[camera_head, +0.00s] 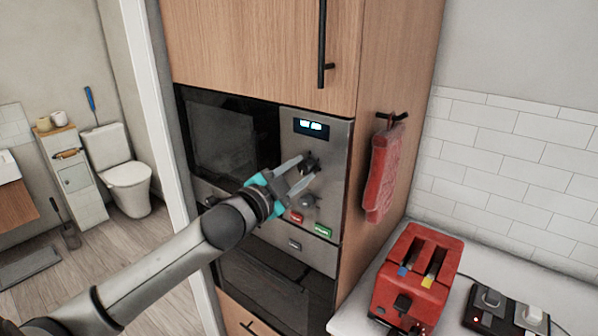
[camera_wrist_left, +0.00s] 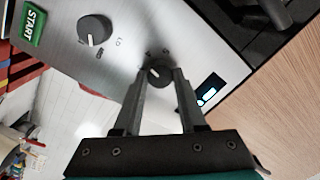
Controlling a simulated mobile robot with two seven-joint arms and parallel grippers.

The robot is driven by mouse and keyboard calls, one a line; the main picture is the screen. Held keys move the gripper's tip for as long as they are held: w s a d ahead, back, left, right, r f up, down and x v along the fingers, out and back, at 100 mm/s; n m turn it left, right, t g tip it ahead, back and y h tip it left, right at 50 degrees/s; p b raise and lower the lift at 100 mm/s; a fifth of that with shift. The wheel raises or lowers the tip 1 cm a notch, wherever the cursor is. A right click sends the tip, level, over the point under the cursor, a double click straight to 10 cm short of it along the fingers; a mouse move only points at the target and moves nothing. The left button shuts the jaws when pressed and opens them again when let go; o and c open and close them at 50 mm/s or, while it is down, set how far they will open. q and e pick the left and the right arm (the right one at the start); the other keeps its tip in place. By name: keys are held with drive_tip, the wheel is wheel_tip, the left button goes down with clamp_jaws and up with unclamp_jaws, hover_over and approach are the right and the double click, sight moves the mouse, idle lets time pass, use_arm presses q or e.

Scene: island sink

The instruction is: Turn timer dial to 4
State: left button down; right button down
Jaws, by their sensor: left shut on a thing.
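The timer dial (camera_wrist_left: 157,72) is a dark round knob with a light pointer mark on the steel control panel of the built-in microwave (camera_head: 235,135). In the head view the dial (camera_head: 310,160) is partly covered by my left gripper (camera_head: 304,168). My left gripper (camera_wrist_left: 158,78) has its two fingers on either side of the dial and is shut on it. Most of the scale around the dial is too small or hidden to read. A second knob (camera_wrist_left: 95,30) sits beside it, below it in the head view (camera_head: 307,200). My right gripper is not in view.
The panel has a lit display (camera_head: 311,126), a red button (camera_head: 296,217) and a green START button (camera_head: 323,231). A red toaster (camera_head: 416,275) stands on the counter at right. A cabinet handle (camera_head: 322,45) projects above.

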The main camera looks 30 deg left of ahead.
use_arm(q)
drive_tip(key=shift+f+m, duration=0.1)
drive_tip(key=shift+m, duration=0.9)
drive_tip(key=shift+c, duration=2.4)
unclamp_jaws()
drive_tip(key=shift+s, duration=0.5)
drive_tip(key=s+b, duration=0.2)
drive_tip(key=s, duration=1.2)
drive_tip(key=shift+a, duration=0.25)
